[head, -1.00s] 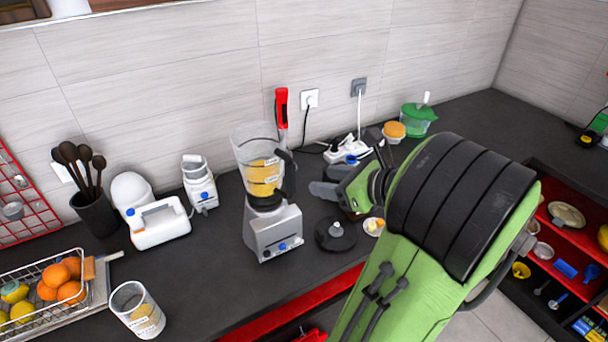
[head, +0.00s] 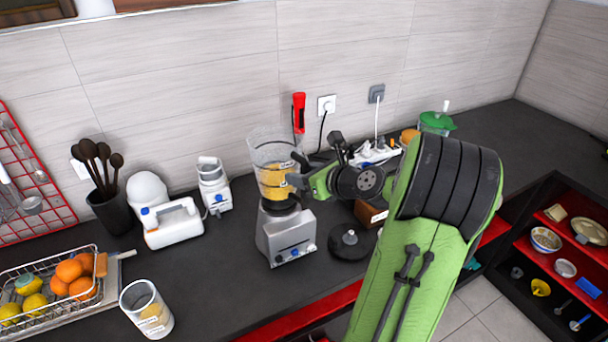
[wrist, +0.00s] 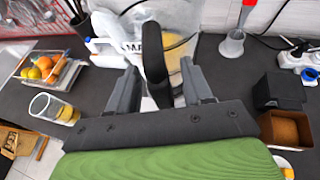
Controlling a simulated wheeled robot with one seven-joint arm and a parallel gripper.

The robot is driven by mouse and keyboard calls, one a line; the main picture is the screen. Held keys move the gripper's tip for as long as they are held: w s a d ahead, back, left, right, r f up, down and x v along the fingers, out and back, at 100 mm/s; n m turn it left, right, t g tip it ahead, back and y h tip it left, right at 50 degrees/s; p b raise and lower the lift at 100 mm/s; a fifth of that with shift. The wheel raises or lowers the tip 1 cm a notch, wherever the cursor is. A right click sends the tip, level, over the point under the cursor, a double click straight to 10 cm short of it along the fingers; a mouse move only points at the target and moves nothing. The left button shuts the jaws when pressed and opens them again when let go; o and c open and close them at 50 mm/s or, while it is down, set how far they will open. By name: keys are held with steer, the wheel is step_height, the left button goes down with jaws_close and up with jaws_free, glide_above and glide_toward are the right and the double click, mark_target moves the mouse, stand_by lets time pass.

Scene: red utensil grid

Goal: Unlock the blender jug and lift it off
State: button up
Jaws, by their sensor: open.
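The blender jug (head: 268,153) is clear, holds something yellow and sits upright on the grey blender base (head: 285,234). In the wrist view the jug (wrist: 181,20) is right ahead, with its black handle (wrist: 156,65) between the fingers. My gripper (wrist: 158,75) is open, one finger on each side of the handle, not visibly closed on it. In the head view my gripper (head: 303,172) is at the jug's right side, partly covering the handle. The base has a blue knob on its front. The black lid (head: 350,242) lies on the counter right of the base.
A clear measuring cup (head: 146,308) and a wire basket of fruit (head: 50,290) stand at left. A white jug-like bottle (head: 172,224) and a white appliance (head: 214,186) are behind. A brown box (head: 370,214) sits right of the blender, near a power strip (head: 376,153).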

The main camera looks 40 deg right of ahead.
steer(key=shift+c, duration=0.5)
jaws_close()
stand_by(0.8)
